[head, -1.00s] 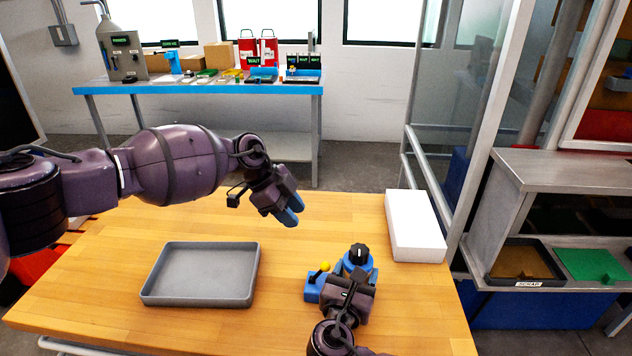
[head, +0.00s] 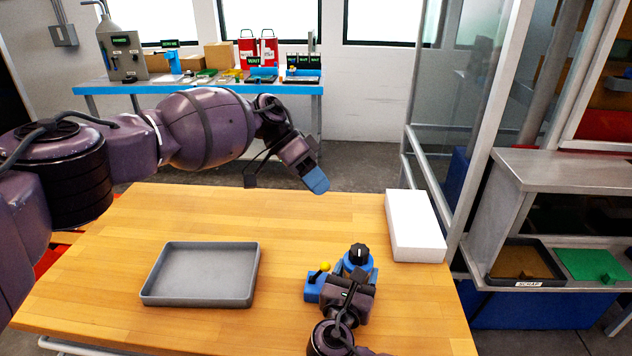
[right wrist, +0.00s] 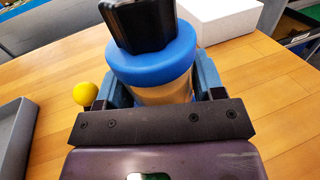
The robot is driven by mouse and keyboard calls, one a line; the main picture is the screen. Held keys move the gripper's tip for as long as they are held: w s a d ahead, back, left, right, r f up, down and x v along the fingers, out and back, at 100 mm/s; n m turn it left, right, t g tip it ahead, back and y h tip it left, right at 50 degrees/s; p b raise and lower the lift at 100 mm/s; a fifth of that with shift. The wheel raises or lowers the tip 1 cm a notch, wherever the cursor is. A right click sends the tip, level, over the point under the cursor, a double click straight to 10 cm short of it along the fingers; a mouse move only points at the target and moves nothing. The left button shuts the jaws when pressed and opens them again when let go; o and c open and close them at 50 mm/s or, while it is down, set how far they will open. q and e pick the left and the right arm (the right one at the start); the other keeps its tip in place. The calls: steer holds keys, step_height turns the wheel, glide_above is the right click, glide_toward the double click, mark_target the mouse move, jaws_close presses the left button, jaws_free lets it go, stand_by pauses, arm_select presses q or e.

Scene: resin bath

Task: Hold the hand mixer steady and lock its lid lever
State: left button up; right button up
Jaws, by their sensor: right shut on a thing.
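The hand mixer (head: 358,262) stands on the wooden table, a blue body with a black knob on top. It also shows in the right wrist view (right wrist: 152,65), with a blue collar over a paler cylinder. The lid lever's yellow ball (head: 325,266) sticks out at the mixer's left side, and the ball shows in the right wrist view (right wrist: 85,94). My right gripper (head: 353,276) is shut on the mixer from the near side, one finger on each side of the body. My left gripper (head: 317,182) hangs in the air beyond and above the mixer, touching nothing; its finger gap is hidden.
An empty grey tray (head: 203,272) lies on the table (head: 130,225) left of the mixer. A white block (head: 415,226) lies at the back right. A shelf unit (head: 560,172) stands to the right.

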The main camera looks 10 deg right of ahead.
steer(key=o, duration=1.2)
steer(key=shift+o, duration=0.2)
